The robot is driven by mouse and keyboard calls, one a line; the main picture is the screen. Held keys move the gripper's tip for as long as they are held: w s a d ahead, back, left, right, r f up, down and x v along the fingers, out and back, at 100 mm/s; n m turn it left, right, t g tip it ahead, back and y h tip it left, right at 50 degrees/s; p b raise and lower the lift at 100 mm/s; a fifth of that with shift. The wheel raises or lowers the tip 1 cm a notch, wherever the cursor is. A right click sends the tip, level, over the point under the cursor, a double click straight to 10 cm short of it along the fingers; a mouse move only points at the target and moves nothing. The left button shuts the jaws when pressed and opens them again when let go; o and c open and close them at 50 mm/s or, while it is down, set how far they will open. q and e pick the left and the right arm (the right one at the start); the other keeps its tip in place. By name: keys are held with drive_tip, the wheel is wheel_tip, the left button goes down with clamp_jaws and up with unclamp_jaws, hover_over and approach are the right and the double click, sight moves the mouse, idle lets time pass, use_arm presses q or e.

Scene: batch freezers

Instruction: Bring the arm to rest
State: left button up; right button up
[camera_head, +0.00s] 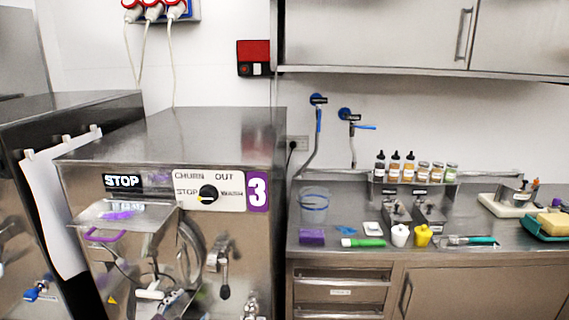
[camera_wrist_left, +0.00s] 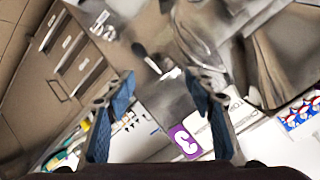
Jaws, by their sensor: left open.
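My left gripper (camera_wrist_left: 160,84) is open in the left wrist view. Its two blue-padded fingers stand wide apart with nothing between them. Beyond them, at a distance, are the batch freezer's tap and the purple "3" label (camera_wrist_left: 184,141). That view is turned nearly upside down. In the head view my left gripper is hard to separate from the shiny parts low in front of the freezer (camera_head: 225,150). My right gripper is not in view.
The freezer's hatch has a purple handle (camera_head: 104,237), and its tap (camera_head: 223,262) sticks out in front. A steel counter (camera_head: 465,215) to the right holds a clear beaker (camera_head: 314,205), a purple sponge (camera_head: 311,237), cups and bottles. Drawers (camera_head: 338,291) are below, cupboards above.

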use_arm(q)
drive_tip(key=s+d+f+n+g, duration=0.1)
drive_tip(key=s+f+n+g, duration=0.15)
drive_tip(key=s+f, duration=0.55)
drive_tip(key=s+f+n+g, duration=0.2)
drive_tip(key=s+f+g, duration=0.25)
drive_tip(key=s, duration=0.75)
drive_tip(key=s+d+f+n+g, duration=0.1)
drive_tip(key=s+f+n+g, duration=0.15)
drive_tip(key=s+f, duration=0.6)
wheel_tip(320, 180, down, 27)
drive_tip(key=s+m+g+b, duration=0.1)
drive_tip(key=s+g+b, duration=0.1)
drive_tip(key=b, duration=0.3)
drive_tip(key=s+a+f+b, duration=0.1)
drive_tip(key=s+f+b, duration=0.1)
drive_tip(key=s+f, duration=0.7)
drive_tip(key=s+a+f+b, duration=0.2)
drive_tip(key=s+f, duration=0.7)
drive_tip(key=f, duration=0.4)
drive_tip(key=shift+f+g+b, duration=0.15)
drive_tip(key=shift+g+b, duration=0.2)
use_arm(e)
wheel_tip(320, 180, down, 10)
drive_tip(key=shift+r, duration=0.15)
use_arm(q)
drive_tip(key=shift+c, duration=0.6)
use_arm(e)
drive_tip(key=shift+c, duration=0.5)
